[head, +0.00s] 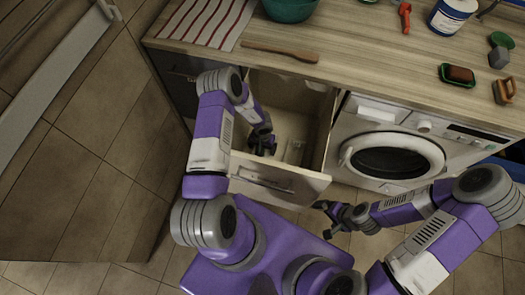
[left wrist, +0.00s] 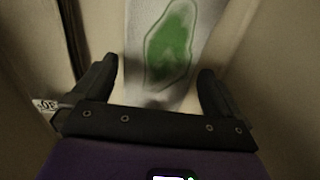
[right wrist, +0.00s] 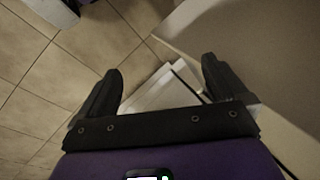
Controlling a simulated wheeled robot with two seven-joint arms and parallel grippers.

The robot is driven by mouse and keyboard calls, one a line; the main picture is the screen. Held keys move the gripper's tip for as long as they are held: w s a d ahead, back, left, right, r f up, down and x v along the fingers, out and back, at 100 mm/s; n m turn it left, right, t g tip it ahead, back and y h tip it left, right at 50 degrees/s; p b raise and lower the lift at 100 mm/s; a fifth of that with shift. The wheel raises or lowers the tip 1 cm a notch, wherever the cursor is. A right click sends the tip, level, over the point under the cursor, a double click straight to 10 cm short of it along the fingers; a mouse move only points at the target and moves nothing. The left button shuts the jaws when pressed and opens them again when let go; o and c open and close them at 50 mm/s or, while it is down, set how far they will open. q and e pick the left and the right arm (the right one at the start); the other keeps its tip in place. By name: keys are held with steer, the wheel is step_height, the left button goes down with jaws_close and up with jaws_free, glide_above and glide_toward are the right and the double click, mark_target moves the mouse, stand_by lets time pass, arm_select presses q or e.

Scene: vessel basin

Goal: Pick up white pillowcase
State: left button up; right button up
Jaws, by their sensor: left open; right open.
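A pale, whitish flat thing with a green patch (left wrist: 172,48) lies in the open drawer, seen in the left wrist view; it may be the white pillowcase, but I cannot tell for sure. My left gripper (head: 263,148) reaches down inside the drawer (head: 280,182). In the left wrist view its fingers (left wrist: 158,88) are apart, with the pale thing beyond and between them and nothing held. My right gripper (head: 322,218) is outside, low in front of the drawer and washing machine. In the right wrist view its fingers (right wrist: 162,88) are apart and empty.
The drawer's walls surround my left gripper closely. A wooden counter (head: 350,52) overhangs behind it, with a striped cloth (head: 205,20), a wooden utensil (head: 280,52) and a green bowl (head: 290,8). A washing machine (head: 390,150) stands to the right. Tiled floor (head: 95,215) is free at left.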

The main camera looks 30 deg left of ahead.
arm_select(q)
steer(key=shift+f, duration=0.95)
steer(key=shift+r, duration=0.1)
steer(key=c, duration=1)
steer(key=shift+r, duration=0.1)
